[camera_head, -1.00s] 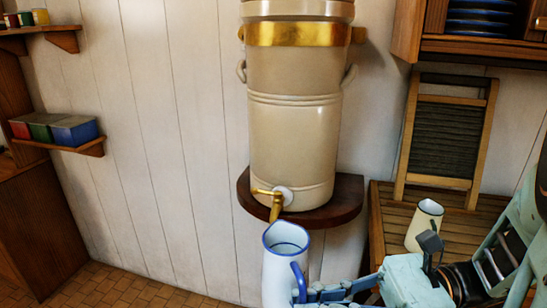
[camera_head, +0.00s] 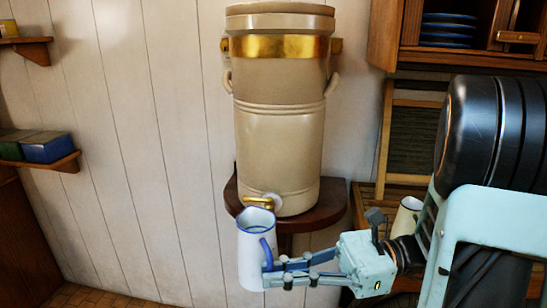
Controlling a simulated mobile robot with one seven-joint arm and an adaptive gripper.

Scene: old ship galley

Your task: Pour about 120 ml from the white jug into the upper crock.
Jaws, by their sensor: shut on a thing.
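The white jug (camera_head: 251,255) with a blue rim and blue handle is upright at the lower middle of the head view. My gripper (camera_head: 275,274) is shut on it from the right, at its handle side. The jug's mouth is just in front of the brass tap (camera_head: 258,202) and hides the tap's lower end.
The filter stands on a dark wooden wall shelf (camera_head: 330,206). A cream jug (camera_head: 405,220) on a slatted wooden top at right is partly hidden by my arm. A plate cupboard (camera_head: 385,35) hangs at upper right. A small shelf with tins (camera_head: 47,147) is at left.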

